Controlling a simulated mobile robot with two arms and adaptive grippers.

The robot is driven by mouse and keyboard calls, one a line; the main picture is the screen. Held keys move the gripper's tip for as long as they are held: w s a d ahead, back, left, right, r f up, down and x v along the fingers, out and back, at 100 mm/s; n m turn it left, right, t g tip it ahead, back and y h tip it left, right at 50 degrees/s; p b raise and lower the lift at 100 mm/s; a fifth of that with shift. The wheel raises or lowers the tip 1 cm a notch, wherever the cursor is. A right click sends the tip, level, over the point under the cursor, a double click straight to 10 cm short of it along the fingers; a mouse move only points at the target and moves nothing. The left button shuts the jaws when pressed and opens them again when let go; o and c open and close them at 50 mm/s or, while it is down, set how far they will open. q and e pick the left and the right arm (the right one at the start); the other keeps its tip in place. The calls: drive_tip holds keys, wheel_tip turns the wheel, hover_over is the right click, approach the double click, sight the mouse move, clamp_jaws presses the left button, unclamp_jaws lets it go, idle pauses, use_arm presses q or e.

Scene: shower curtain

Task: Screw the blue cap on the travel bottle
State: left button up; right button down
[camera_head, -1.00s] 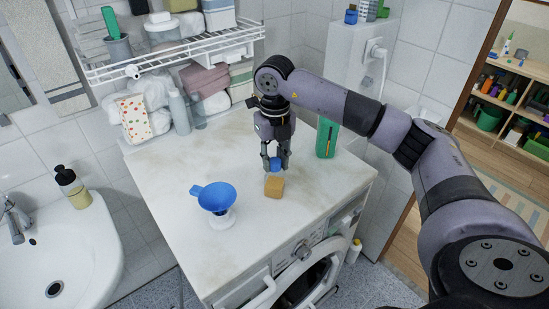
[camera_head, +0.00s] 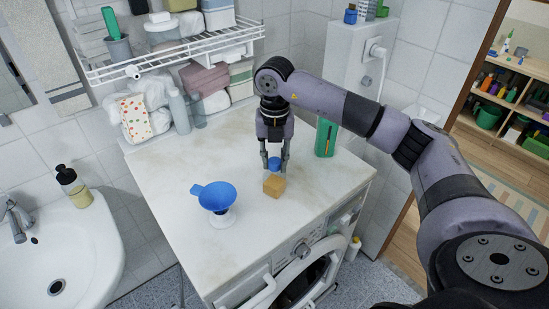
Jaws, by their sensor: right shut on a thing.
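The blue cap (camera_head: 274,163) is between the fingertips of my right gripper (camera_head: 275,166), low over the white washing machine top (camera_head: 165,215). The gripper points down and is shut on the cap. A tan block-like thing (camera_head: 273,187) is directly in front of the cap; I cannot tell whether they touch. A blue funnel (camera_head: 216,196) stands to the left on a small whitish base (camera_head: 222,219), mostly hidden under it. I cannot tell for sure which thing is the travel bottle. My left gripper is not in view.
A green box-like container (camera_head: 326,138) stands behind and right of my right gripper. A wire shelf (camera_head: 185,52) hangs over the back left, with bottles and towels beneath. A sink (camera_head: 75,245) with a soap dispenser (camera_head: 72,186) is at left. The front left top is clear.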

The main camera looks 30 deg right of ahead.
drive_tip(key=m, duration=0.4)
drive_tip(key=shift+p, duration=0.4)
drive_tip(key=c, duration=1.2)
unclamp_jaws()
wheel_tip(320, 180, up, 12)
